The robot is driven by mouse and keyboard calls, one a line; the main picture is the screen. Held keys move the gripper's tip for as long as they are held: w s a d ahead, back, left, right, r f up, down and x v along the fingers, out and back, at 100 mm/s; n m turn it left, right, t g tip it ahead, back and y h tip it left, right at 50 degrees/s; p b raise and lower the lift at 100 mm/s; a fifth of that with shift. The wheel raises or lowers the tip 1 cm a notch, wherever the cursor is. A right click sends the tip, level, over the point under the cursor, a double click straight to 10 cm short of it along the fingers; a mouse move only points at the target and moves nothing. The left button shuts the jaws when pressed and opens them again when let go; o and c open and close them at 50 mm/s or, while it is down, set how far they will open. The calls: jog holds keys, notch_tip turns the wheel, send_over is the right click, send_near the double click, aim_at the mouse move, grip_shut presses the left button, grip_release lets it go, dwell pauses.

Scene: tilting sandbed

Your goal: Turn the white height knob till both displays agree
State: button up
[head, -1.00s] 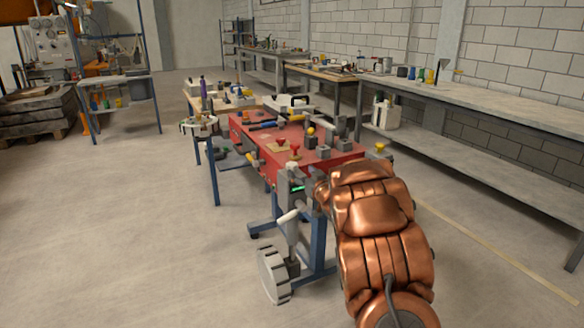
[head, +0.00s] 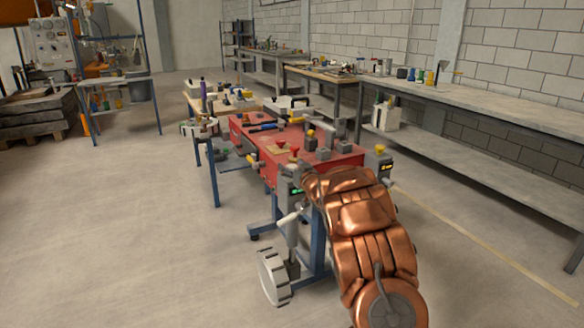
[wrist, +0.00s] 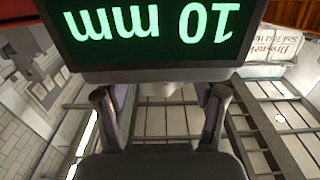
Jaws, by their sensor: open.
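A large pale ridged wheel (head: 273,277), which looks like the height knob, stands low at the near end of the red sandbed (head: 262,160). A display with green digits (head: 297,191) sits above it, close to the end of my arm. In the wrist view a green display (wrist: 155,25) reads "10 mm" upside down. A second display (head: 386,166) with small amber marks is at the right corner, too small to read. My gripper (wrist: 160,96) is open and empty, its fingers just below the display in the wrist picture. In the head view my arm mostly hides it.
A pale lever (head: 290,216) sticks out between the green display and the wheel. Blue legs (head: 318,245) stand behind it. Small blocks and tools lie on the sandbed.

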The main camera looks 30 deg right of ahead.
jog(key=shift+c, duration=0.5)
jog(key=c, duration=1.1)
jog(key=shift+o, duration=0.2)
jog(key=shift+a+f+h+b, duration=0.1)
jog(key=shift+f+h+b, duration=0.2)
jog(key=shift+b, duration=0.5)
